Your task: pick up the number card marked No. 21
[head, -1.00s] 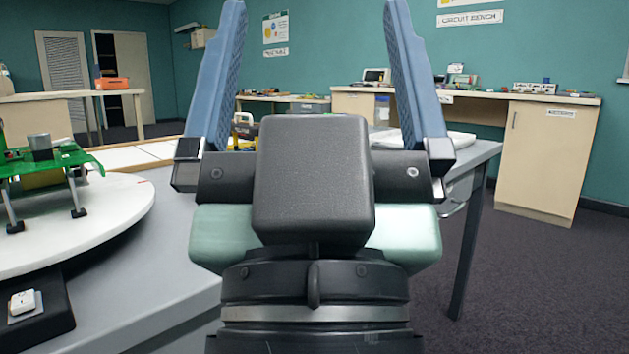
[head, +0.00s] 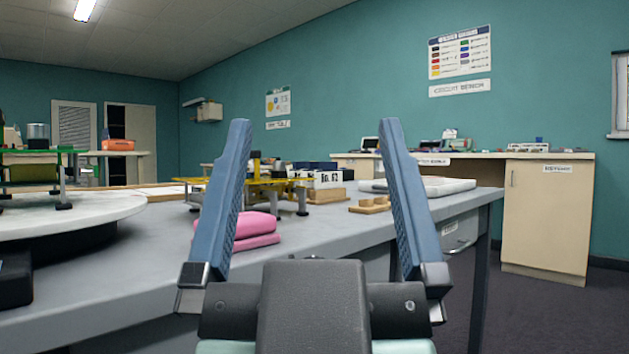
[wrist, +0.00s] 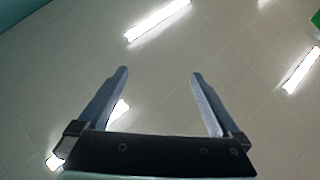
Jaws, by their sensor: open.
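A row of small white cards with dark marks (head: 328,179) stands at the back of the grey table, seen between my fingers in the head view. The marks are too small to read, so I cannot tell which card is No. 21. My gripper (head: 314,123) is open and empty, its two blue fingers pointing up, nearer to the camera than the cards. In the wrist view my gripper (wrist: 159,73) is open against the ceiling, and no card shows there.
The grey table (head: 130,290) carries a folded pink cloth (head: 255,232), a yellow-topped stand (head: 268,185), a wooden block (head: 370,205) and a white slab (head: 430,186). A round white turntable (head: 60,212) is at left. Open floor (head: 545,318) lies at right.

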